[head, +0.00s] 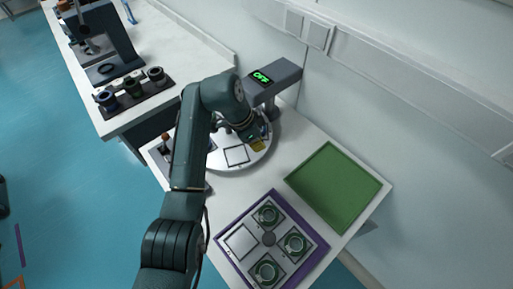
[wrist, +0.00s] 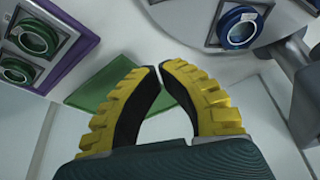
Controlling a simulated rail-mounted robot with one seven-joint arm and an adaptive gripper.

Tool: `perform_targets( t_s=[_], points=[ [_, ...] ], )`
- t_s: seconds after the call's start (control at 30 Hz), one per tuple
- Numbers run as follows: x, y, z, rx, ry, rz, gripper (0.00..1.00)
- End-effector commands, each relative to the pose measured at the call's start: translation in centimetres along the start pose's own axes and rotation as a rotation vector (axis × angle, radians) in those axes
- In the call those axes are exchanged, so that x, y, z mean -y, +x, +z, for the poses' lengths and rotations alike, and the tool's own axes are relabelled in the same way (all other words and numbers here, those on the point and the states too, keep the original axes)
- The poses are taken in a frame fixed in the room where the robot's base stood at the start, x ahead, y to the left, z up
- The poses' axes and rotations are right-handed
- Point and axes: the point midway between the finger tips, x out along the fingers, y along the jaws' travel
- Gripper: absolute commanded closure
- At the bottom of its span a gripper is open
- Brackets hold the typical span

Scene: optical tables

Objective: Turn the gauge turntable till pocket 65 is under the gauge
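The gauge turntable (head: 222,158) is a white disc on the bench, partly hidden by my arm. A square pocket outline shows on its near side; I cannot read any pocket numbers. The grey gauge (head: 285,78) overhangs its far side, with a green display reading OFF. My gripper (head: 258,144), with yellow fingers, is at the disc's right edge. In the wrist view the fingertips (wrist: 159,68) meet with nothing visible between them. The turntable (wrist: 203,25) shows at the top there, with a blue-ringed round part (wrist: 239,27) in a pocket.
A purple-edged tray (head: 312,252) in front holds several ringed round parts and has one empty square. A knobbed lever (head: 165,138) stands left of my arm. A rack of cylinders (head: 133,88) stands on another table.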

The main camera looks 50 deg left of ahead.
Motion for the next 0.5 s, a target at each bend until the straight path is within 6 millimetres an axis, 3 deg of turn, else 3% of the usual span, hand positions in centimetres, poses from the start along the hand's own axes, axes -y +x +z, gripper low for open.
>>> perform_targets(
  t_s=[0.4,0.5],
  points=[
    [-0.1,9.4,0.1,0.002,0.0,0.001,1.0],
    [0.1,8.2,2.0,0.0,-0.005,-0.005,1.0]
  ],
)
